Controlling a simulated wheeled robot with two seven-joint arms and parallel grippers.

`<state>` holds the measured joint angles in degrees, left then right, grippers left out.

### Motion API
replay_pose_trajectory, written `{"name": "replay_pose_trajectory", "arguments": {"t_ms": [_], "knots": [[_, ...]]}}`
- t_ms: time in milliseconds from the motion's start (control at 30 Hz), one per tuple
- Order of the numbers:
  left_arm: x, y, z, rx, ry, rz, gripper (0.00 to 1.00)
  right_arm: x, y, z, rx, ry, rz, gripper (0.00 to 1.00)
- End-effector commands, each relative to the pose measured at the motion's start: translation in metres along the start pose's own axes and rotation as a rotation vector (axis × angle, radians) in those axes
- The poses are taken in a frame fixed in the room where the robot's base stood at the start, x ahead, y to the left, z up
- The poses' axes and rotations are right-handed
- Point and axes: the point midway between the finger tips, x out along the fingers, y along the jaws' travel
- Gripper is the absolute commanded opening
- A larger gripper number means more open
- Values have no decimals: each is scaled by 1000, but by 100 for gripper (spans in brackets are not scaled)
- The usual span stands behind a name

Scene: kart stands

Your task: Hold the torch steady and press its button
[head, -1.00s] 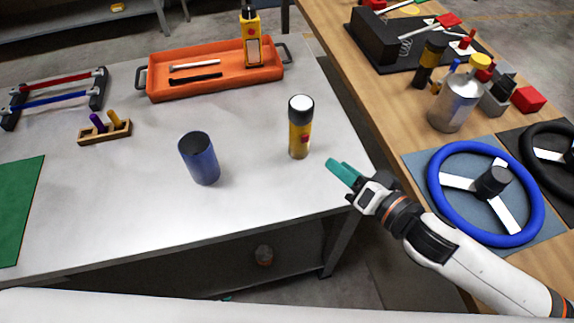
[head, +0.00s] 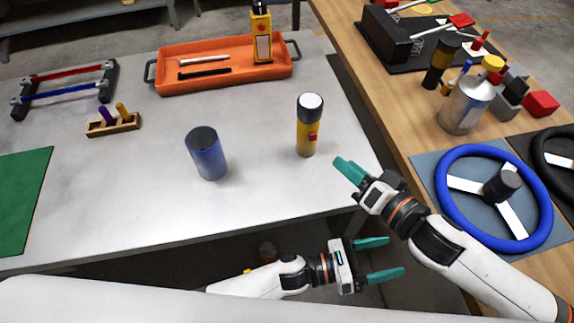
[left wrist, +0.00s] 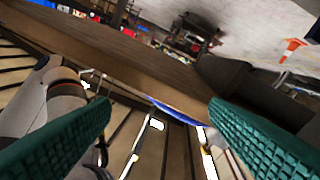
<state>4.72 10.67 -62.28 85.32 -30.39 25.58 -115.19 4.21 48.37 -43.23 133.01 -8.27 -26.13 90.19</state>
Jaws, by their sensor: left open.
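The torch (head: 307,138) stands upright on the grey table, with a yellow body, a black head and a pale lens on top. Its red button (head: 313,137) faces right and toward me. My right gripper (head: 346,165) is just right of the torch, near the table's right edge, and does not touch it. Its fingers overlap in view, so I cannot tell their gap. My left gripper (head: 396,257) is open and empty in front of the table, below and right of the torch. Its spread teal fingers also show in the left wrist view (left wrist: 160,130).
A blue cup (head: 207,156) stands left of the torch. An orange tray (head: 170,87) lies behind, with a yellow bottle (head: 262,35) at it. A wooden bench (head: 385,112) on the right holds a blue steering wheel (head: 447,205) and a metal can (head: 463,108).

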Motion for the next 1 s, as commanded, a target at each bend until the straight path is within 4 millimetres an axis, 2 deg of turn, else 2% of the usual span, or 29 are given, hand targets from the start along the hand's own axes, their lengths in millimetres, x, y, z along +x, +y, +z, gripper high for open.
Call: {"name": "replay_pose_trajectory", "arguments": {"t_ms": [33,100,200,467,700,767,933,967,1000], "knots": [[7,26,-9,114,15,85,70,0,0,0,0,0,0,36],[12,61,-19,270,45,192,70,0,0,0,0,0,0,36],[13,104,-28,457,99,323,70,0,0,0,0,0,0,36],[-4,196,-43,838,284,587,70,0,0,0,0,0,0,36],[4,170,-131,853,490,501,70,0,0,0,0,0,0,36],[2,164,-154,861,550,482,70,0,0,0,0,0,0,36],[-12,149,-227,892,744,422,70,0,0,0,0,0,0,36],[-14,145,-238,868,762,403,70,0,0,0,0,0,0,36],[-11,133,-246,743,731,358,70,0,0,0,0,0,0,36]]}}
